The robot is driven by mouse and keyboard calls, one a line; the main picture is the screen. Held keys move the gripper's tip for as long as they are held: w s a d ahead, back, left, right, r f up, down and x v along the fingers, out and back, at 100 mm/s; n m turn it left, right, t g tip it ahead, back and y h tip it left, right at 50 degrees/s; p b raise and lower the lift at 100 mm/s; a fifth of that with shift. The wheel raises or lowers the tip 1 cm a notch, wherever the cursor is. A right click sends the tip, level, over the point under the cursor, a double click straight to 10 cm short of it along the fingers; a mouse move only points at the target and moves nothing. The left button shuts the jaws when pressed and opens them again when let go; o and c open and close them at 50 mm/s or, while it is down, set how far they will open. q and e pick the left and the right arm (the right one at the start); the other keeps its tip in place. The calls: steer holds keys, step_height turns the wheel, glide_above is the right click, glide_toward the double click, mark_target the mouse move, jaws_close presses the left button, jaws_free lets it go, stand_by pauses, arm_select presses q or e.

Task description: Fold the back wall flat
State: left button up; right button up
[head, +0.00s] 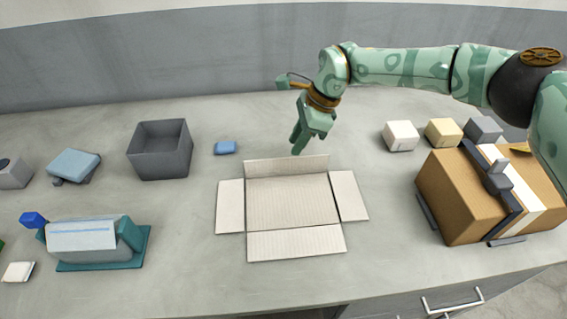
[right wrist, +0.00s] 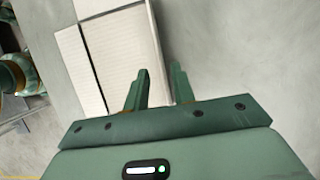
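A pale cardboard box (head: 290,205) lies opened out on the table in the head view. Its left, right and front walls lie flat or nearly flat. Its back wall (head: 287,166) appears raised and tilted along the far edge of the base; its exact angle is hard to tell. The cardboard also shows in the right wrist view (right wrist: 115,50), left of my fingers. My right gripper (head: 298,150) points down just behind the back wall. My left gripper is not in view.
A grey open bin (head: 160,165) and a small blue block (head: 225,148) stand left of the cardboard. Small blocks (head: 400,136) and a large strapped brown box (head: 450,200) stand to the right. Teal-based equipment (head: 90,240) is at front left.

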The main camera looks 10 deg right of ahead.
mark_target(284, 175)
steer(key=b+x, duration=0.1)
steer(key=x, duration=0.7)
steer(key=shift+a+f, duration=0.15)
jaws_close()
